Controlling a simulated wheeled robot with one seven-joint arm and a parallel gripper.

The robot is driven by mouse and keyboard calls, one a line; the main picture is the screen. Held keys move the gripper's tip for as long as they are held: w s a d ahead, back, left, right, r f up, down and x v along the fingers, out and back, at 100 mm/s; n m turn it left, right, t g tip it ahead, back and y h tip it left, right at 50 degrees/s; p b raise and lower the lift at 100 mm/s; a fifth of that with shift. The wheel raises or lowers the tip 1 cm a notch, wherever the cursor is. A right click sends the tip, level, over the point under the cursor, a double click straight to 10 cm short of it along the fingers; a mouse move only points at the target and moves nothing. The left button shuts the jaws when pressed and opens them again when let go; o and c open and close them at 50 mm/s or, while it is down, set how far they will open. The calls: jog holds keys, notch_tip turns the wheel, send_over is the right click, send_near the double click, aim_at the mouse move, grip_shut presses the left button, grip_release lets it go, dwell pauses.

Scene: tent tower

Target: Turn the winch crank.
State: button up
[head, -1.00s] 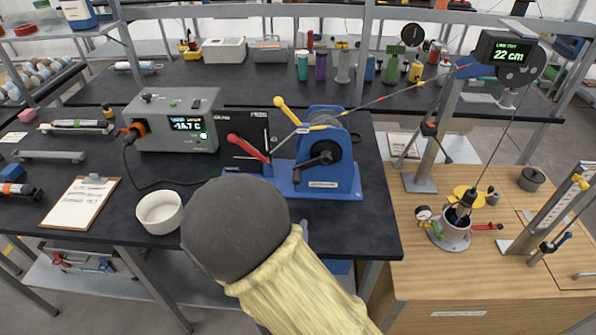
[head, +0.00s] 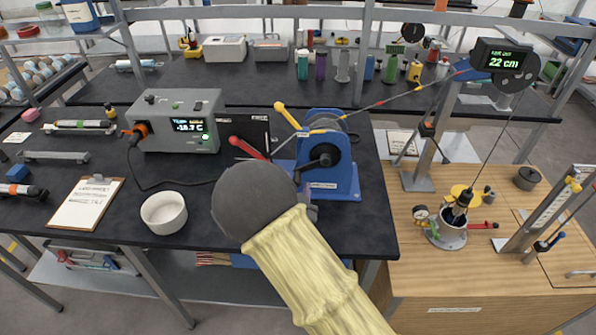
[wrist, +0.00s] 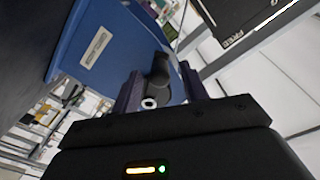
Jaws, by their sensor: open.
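The winch is a blue stand (head: 343,180) with a drum, a yellow lever (head: 287,114) and a red lever (head: 246,148), on the black bench. Its black crank (head: 319,161) is on the near face. In the wrist view, the dark crank handle (wrist: 157,80) points toward me, between the fingers of my gripper (wrist: 161,84). The fingers are open and stand on either side of the handle, with no clear grip on it. In the head view my gripper is mostly hidden behind my grey arm joint, just in front of the winch.
A cable runs from the winch to a pulley post with a display (head: 504,60) reading 22 cm. A grey control box (head: 176,122) stands left of the winch. A white bowl (head: 164,213) and clipboard (head: 86,203) lie nearer. A can-like vessel (head: 446,233) stands on the wooden bench.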

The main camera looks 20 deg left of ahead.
aim_at(298, 173)
jog(key=x, duration=0.4)
jog(key=shift+w+p, duration=0.25)
jog(key=shift+p, duration=0.15)
grip_shut()
